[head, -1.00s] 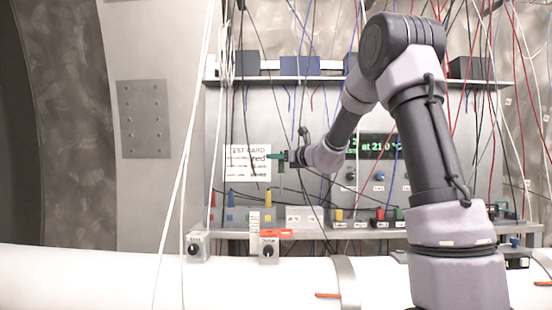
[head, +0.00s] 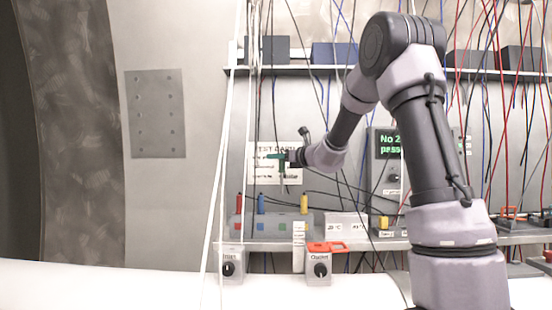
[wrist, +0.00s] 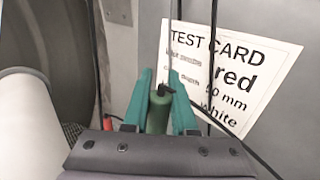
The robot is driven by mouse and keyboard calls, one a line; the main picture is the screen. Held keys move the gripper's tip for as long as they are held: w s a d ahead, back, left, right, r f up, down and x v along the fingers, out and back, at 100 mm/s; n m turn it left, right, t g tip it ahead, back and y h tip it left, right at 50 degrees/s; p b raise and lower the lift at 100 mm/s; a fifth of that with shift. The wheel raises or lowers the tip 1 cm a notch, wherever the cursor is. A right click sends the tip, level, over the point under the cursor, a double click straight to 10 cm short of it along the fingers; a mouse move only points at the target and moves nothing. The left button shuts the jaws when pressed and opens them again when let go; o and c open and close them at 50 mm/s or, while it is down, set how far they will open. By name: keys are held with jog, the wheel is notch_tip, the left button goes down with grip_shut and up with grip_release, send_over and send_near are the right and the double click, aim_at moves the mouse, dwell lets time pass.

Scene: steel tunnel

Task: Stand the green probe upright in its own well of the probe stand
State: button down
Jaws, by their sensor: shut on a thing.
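My gripper (head: 274,157) is shut on the green probe (wrist: 157,112) and holds it in the air in front of the back wall. In the head view the probe (head: 282,172) hangs roughly upright below the fingers, its thin lower part pointing down. The probe stand (head: 270,229) is a grey-blue block on the bench shelf, below the gripper. A red probe (head: 238,203), a blue probe (head: 261,204) and a yellow probe (head: 304,204) stand in it. The held probe is above the gap between blue and yellow, clear of the stand. The wells' openings are too small to see.
Thin cables hang in front of the wall and stand. A white test card (wrist: 225,75) is behind the gripper. Two boxes with knobs (head: 230,268) (head: 319,268) stand in front. A white pipe (head: 120,285) runs along the front. A shelf (head: 340,70) is above.

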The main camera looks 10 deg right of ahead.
jog(key=shift+s+d+f, duration=0.1)
jog(key=shift+f, duration=6.95)
jog(key=c, duration=0.6)
grip_release()
jog(key=shift+c, duration=0.2)
jog(key=v, duration=1)
jog(key=shift+s+d, duration=0.2)
jog(key=shift+s, duration=0.15)
